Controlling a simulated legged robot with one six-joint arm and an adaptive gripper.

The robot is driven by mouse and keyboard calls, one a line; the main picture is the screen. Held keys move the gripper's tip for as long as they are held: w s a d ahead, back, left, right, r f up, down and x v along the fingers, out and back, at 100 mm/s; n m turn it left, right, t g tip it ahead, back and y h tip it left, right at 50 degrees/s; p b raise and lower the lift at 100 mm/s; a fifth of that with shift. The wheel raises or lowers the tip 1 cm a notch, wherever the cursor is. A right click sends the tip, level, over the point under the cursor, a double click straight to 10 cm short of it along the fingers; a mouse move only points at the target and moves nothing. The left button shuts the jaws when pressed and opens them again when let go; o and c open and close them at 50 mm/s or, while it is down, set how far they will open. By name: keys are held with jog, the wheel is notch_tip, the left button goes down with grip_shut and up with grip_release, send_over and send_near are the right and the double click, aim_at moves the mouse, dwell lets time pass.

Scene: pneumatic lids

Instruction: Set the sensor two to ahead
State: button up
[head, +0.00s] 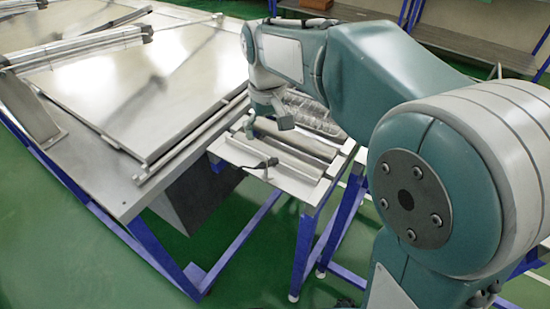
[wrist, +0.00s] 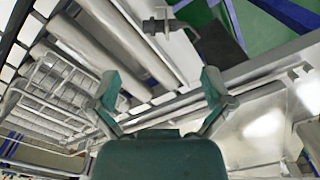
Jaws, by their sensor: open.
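A small dark sensor (head: 268,163) sits on the bare metal plate at the front of the roller table in the head view. I take it to be sensor two, but no label is readable. In the wrist view a dark sensor on a bracket (wrist: 156,25) shows at the top, beyond my fingertips. Its exact facing is too small to tell. My gripper (head: 267,123) hangs over the table, a little behind the sensor and apart from it. In the wrist view my gripper (wrist: 160,85) has its two green fingers spread, with nothing between them.
Metal rollers (head: 300,143) and a wire basket (wrist: 55,95) lie close to my gripper. A large flat metal table (head: 150,75) with rails stands to the left. Blue legs (head: 305,245) support the roller table. Green floor is open in front.

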aim_at(268, 161)
notch_tip(268, 161, down, 10)
jog(key=shift+a+f, duration=0.1)
jog(key=shift+f, duration=0.1)
jog(key=shift+a, duration=0.1)
jog(key=c, duration=1)
